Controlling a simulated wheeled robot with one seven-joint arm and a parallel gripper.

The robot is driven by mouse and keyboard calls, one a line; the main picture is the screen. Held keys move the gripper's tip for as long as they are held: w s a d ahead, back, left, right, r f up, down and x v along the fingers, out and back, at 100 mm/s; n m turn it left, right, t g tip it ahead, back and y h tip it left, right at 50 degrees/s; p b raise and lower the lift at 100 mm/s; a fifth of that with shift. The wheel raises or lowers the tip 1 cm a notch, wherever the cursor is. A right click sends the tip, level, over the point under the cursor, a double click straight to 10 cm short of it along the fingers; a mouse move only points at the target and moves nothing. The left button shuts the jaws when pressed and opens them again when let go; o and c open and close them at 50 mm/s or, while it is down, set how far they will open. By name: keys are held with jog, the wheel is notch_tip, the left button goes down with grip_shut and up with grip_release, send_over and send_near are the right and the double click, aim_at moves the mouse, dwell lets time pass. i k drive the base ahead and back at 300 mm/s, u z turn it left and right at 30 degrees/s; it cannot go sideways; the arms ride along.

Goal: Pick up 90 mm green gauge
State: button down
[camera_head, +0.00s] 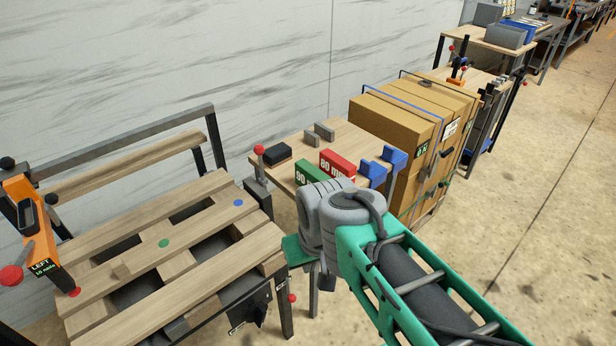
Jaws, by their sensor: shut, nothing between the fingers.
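The green gauge (309,172) lies on the small wooden table. Its label shows "90", and my arm hides its right end. Just behind it on the same table is a red block (338,163) marked "80 m…", its label not fully readable. My grey arm joint and green arm link cover the table's front edge in this picture. The gripper's fingers are not visible, so I cannot tell where they are relative to the green gauge.
Two blue blocks (383,166) and small grey blocks (318,134) share the wooden table (348,136) with a black block (277,152). Strapped cardboard boxes (398,120) stand behind right. A slatted wooden bench (200,210) with an orange clamp unit (22,208) fills the left. Open floor (530,190) lies right.

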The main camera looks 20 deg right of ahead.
aim_at(306, 173)
jog(key=u, duration=3.65)
jog(key=k, duration=2.4)
jog(key=z, duration=0.25)
jog(key=i, duration=0.45)
